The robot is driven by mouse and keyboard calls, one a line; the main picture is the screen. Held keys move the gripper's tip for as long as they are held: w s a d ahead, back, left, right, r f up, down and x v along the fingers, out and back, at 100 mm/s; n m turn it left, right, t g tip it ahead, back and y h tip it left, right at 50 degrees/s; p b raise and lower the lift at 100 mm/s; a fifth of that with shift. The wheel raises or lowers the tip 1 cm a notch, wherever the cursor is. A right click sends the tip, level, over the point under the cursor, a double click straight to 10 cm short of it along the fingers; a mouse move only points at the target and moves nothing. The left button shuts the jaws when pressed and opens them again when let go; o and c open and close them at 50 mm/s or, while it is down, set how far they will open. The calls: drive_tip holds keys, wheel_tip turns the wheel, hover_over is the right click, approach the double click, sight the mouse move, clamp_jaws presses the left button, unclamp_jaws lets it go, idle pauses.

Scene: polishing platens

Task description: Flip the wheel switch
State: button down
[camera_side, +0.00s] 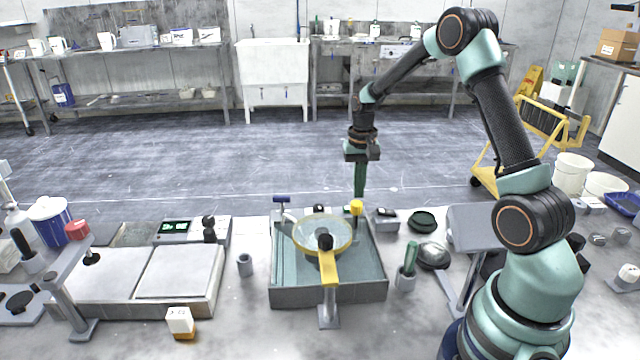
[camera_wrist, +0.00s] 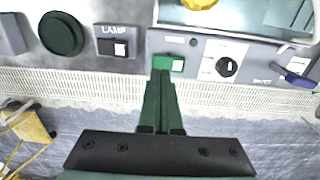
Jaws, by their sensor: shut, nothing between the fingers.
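My gripper (camera_side: 360,190) points straight down in the side view, above and behind the grey basin (camera_side: 290,297) with the yellow-rimmed round wheel (camera_side: 300,222). In the wrist view its green fingers (camera_wrist: 162,75) are together and empty. Their tips appear just left of and below a small green-and-white switch (camera_wrist: 177,64) on the basin's grey panel; I cannot tell whether they touch it. A black knob on a white plate (camera_wrist: 227,67) sits right of this switch. No readable label marks either as the wheel switch.
A separate box marked LAMP (camera_wrist: 110,33) with a white rocker stands left of the panel in the wrist view, beside a dark green round pad (camera_wrist: 61,34). A blue-handled lever (camera_wrist: 298,80) is at the right. A green-handled tool (camera_side: 410,256) stands in a cup near the basin.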

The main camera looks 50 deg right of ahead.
drive_tip(key=shift+f, duration=1.45)
